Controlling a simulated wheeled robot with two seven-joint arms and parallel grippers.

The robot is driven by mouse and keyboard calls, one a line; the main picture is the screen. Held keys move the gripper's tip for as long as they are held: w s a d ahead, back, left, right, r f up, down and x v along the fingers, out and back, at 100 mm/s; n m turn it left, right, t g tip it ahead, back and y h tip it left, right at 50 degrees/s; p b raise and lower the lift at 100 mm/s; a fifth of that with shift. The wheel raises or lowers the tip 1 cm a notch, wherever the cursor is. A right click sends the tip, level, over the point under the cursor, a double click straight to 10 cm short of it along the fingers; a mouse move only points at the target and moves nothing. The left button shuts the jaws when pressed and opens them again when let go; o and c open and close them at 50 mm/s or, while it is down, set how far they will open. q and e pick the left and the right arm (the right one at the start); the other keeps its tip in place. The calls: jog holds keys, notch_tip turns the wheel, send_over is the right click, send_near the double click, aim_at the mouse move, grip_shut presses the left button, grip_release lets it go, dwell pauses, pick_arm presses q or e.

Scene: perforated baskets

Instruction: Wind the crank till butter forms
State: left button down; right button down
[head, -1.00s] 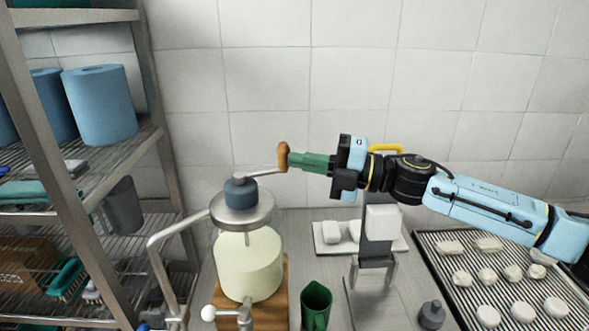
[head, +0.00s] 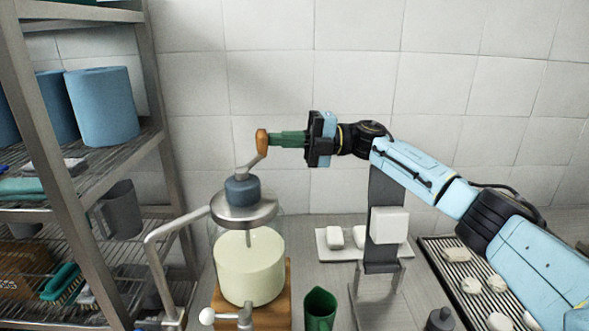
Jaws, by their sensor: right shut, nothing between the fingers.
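A glass churn jar (head: 249,265) with pale cream-coloured contents stands on a wooden base (head: 277,300) left of centre. Its metal lid (head: 245,214) carries a grey-blue hub (head: 242,190). A crank arm (head: 254,167) rises from the hub, up and to the right in the picture, to an upright wooden knob (head: 262,142). My right gripper (head: 272,139) has green fingers and comes in from the right. It is shut and empty, its fingertips right at the knob; whether they touch it I cannot tell. My left gripper is not in view.
A metal rack (head: 70,180) with blue rolls stands at the left. A bent metal pipe (head: 155,250) rises beside the jar. A green cup (head: 320,308) stands right of the base. A white tray (head: 322,247) and a ridged tray (head: 440,262) hold pale pieces.

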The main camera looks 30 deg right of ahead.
jog(key=shift+w+a, duration=0.8)
jog(key=shift+w, duration=0.35)
